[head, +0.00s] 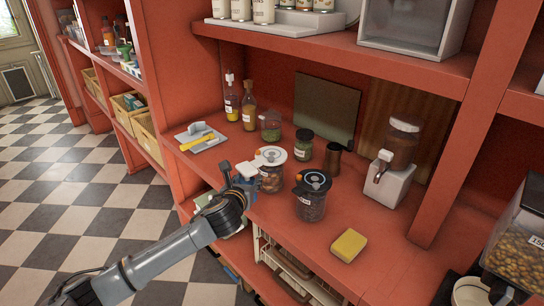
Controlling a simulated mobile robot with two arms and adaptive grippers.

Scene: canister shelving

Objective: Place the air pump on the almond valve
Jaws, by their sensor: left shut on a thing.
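My left gripper (240,184) is shut on a small pale grey thing (247,170), likely the air pump, partly hidden by the fingers. It is at the shelf's front edge, just left of a clear canister with a white lid (272,155) and brown contents (270,182). A second canister with a black lid (313,181) and dark brown contents (310,207) stands to its right. Each lid has a small orange part near its left edge. The labels are too small to read, so I cannot tell which canister holds almonds. My right gripper is not in view.
A yellow sponge (349,245) lies at the shelf's front right. A white dispenser (388,184) stands behind it. Bottles (249,106), small jars (304,145) and a grey tray with a yellow-handled tool (201,138) stand farther back and left. Bare red shelf lies around the sponge.

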